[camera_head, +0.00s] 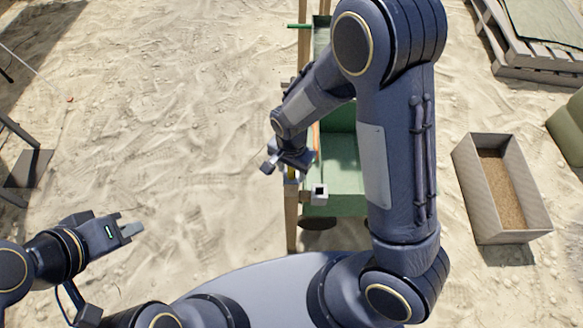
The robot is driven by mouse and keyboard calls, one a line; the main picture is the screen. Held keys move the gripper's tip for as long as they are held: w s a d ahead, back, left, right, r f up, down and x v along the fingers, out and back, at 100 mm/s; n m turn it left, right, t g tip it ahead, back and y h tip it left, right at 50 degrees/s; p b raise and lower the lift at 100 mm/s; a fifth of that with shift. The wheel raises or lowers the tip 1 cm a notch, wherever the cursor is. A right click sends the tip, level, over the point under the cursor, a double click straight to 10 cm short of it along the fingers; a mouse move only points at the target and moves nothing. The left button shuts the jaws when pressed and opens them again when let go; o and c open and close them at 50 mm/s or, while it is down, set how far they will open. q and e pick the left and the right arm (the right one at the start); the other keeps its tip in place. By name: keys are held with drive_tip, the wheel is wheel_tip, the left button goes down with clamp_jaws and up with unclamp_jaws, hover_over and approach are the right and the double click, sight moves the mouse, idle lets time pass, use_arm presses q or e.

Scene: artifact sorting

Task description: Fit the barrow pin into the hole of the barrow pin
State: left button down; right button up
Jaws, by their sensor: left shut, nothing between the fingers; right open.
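A green barrow (342,180) with wooden rails stands at the centre, partly hidden behind my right arm. My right gripper (293,181) is open over the barrow's left rail (292,222), with one finger to each side. A small yellow piece (291,173) shows between its fingers. I cannot tell whether it is the barrow pin or whether the fingers touch it. The pin hole cannot be made out. My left gripper (134,230) is shut and empty over the sand at the lower left, well away from the barrow.
A short green rod (298,26) sticks out left at the barrow's far end. A grey box with brown filling (475,174) stands on the sand at the right. Wooden pallets (510,62) lie at the top right. The sand left of the barrow is clear.

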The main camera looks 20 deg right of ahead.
wheel_tip(320, 180, up, 7)
drive_tip(key=shift+f+p, duration=0.15)
drive_tip(key=shift+p, duration=0.75)
drive_tip(key=shift+r, duration=0.45)
drive_tip(key=shift+r, duration=0.1)
drive_tip(key=s+d+r+n+t+y, duration=0.25)
drive_tip(key=s+d+r+n, duration=0.2)
drive_tip(key=s+r, duration=0.35)
drive_tip(key=s+d+r+n+t+y, duration=0.25)
drive_tip(key=s+d+r, duration=0.25)
drive_tip(key=s+r, duration=0.3)
wheel_tip(320, 180, up, 16)
drive_tip(key=h+p, duration=0.1)
drive_tip(key=p, duration=1.5)
drive_tip(key=shift+a+n+t, duration=0.15)
drive_tip(key=shift+n+t, duration=0.15)
drive_tip(key=shift+s+f, duration=0.1)
